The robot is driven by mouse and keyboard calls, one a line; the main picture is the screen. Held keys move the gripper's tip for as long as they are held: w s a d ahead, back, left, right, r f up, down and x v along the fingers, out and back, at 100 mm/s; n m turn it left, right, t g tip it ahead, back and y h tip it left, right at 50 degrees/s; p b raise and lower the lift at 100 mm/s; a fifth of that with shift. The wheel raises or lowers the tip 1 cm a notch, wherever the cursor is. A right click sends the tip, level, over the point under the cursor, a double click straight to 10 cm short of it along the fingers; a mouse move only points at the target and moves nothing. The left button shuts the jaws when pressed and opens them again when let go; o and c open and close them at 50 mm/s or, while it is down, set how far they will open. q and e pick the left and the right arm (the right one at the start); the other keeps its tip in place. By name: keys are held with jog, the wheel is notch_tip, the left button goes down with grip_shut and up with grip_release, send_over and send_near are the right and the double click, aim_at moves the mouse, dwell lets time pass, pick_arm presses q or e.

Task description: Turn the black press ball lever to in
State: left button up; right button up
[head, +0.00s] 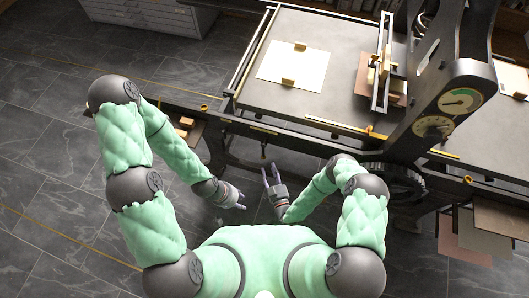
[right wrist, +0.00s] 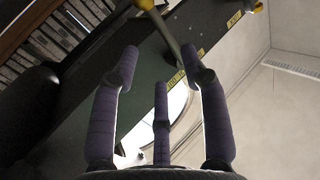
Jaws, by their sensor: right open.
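In the right wrist view, a pale metal lever (right wrist: 166,32) with a yellow ball end (right wrist: 146,4) runs in front of a dark panel with yellow labels. It lies beyond and between the spread purple fingers of my right gripper (right wrist: 160,60), which is open and empty. In the head view my right gripper (head: 271,173) points up toward the front edge of the black press (head: 255,104). The lever cannot be made out clearly there. My left gripper (head: 240,201) is lower and to the left, pointing right, clear of the press. Its finger opening is too small to judge.
A white sheet (head: 278,72) with small tan blocks lies on the press bed. A dark column with dials (head: 436,127) stands at the right. Grey drawers (head: 160,17) are at the back left. Tiled floor (head: 55,140) is open at the left.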

jog(key=b+x, duration=0.1)
jog(key=x, duration=0.9)
grip_shut()
